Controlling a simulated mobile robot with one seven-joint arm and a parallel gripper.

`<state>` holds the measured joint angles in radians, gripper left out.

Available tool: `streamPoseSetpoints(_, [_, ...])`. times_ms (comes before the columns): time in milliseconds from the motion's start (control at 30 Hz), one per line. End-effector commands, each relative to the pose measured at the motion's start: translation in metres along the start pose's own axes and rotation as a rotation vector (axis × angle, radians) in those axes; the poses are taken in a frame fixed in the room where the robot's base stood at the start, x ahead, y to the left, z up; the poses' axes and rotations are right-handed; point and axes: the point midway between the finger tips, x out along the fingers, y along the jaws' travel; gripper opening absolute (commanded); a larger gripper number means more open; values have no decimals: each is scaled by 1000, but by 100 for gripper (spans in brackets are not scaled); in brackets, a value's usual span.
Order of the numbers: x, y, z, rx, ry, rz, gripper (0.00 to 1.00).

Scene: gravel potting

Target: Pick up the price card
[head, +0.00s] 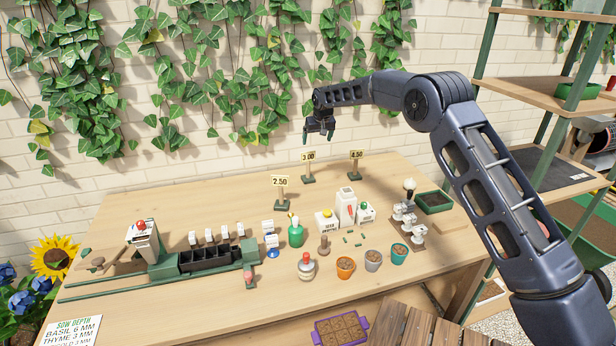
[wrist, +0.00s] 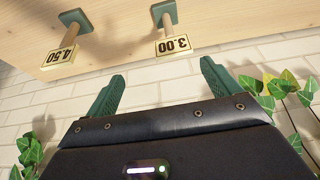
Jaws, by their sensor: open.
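Three yellow price cards stand on posts with dark green bases at the back of the table. The 2.50 card (head: 280,181) is at the left, the 3.00 card (head: 308,157) in the middle and the 4.50 card (head: 356,154) at the right. My gripper (head: 319,138) is open and empty above and behind the 3.00 card, near the brick wall. In the wrist view the gripper's green fingers (wrist: 158,88) are wide apart. The 3.00 card (wrist: 173,45) and the 4.50 card (wrist: 60,57) appear upside down beyond the fingertips, apart from them.
A wooden table (head: 150,205) holds a green seed tray rig (head: 205,258), bottles, several small pots such as the orange pot (head: 345,268), and a white carton (head: 346,207). Ivy (head: 265,70) hangs on the wall. A shelf rack (head: 545,90) stands at right. The back left of the table is clear.

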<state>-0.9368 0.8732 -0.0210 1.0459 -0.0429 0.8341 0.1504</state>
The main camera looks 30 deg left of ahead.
Motion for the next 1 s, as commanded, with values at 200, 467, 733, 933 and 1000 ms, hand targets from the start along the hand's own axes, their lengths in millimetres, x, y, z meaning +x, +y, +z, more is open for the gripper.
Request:
streamPoseSetpoints(200, [24,-26,-1,-20,1,-7,89])
streamPoseSetpoints(467, [50,-27,-1,-21,0,-7,89])
streamPoseSetpoints(733, [80,-26,-2,-21,1,-7,89])
streamPoseSetpoints(933, [96,-25,-4,-20,0,-7,89])
streamPoseSetpoints(1000, [104,-24,-7,-20,0,-8,89])
